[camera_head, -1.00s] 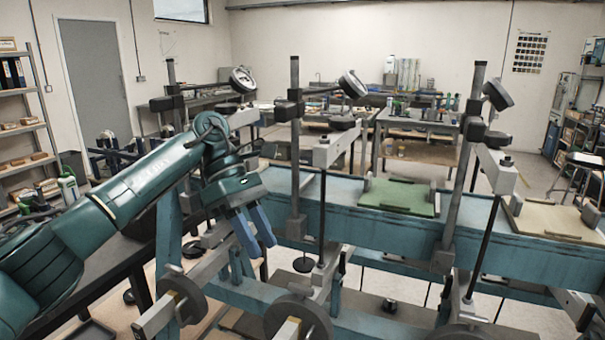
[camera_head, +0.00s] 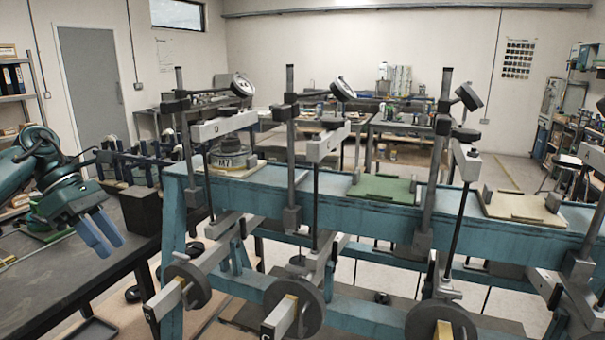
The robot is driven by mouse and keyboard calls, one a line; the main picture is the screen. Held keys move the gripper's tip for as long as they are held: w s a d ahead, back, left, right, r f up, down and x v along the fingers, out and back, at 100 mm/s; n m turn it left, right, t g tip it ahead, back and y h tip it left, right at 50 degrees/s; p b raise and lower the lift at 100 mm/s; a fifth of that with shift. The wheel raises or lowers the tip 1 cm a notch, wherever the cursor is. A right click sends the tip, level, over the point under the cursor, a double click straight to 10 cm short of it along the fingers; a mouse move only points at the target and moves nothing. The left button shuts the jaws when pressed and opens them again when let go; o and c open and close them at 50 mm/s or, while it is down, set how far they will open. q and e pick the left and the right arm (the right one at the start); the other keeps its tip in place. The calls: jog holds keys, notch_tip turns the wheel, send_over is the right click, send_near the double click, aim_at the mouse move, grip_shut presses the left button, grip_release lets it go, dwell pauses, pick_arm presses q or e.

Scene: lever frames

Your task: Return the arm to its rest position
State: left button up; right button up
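My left arm comes in from the left edge. Its gripper (camera_head: 100,232) hangs over the dark bench at the left, clear of the lever frames. Its two blue fingers point down and lie side by side; from this angle I cannot tell whether there is a gap between them. I see nothing held in them. My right arm and gripper are not in view. The blue lever frame (camera_head: 345,218) stands to the right of my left gripper, with several upright posts, dial gauges and lever arms with round weights.
The dark bench (camera_head: 75,275) lies under my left gripper, with a dark block (camera_head: 141,210) at its right end. A part marked M7 (camera_head: 228,161) sits at the frame's left end. A green plate (camera_head: 383,189) and a beige plate (camera_head: 520,207) lie farther right.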

pick_arm(q)
jog(key=s+a+n, duration=0.2)
jog(key=a, duration=0.5)
jog(key=d+f+n+t+h, duration=0.7)
jog(key=d+f+n+t, duration=0.3)
jog(key=d+f+n, duration=0.8)
jog(key=s+a+f+n+y, duration=0.5)
jog(key=s+f+n+y, duration=0.1)
jog(key=s+f+n, duration=0.45)
jog(key=s+a+f+n+y, duration=0.5)
jog(key=s+f+n+y, duration=0.1)
jog(key=s+f+n, duration=0.4)
jog(key=s+d+n+t+h, duration=0.1)
jog(key=d+n, duration=0.7)
jog(key=d, duration=1)
jog(key=shift+s+n, duration=0.35)
jog(key=shift+s, duration=0.05)
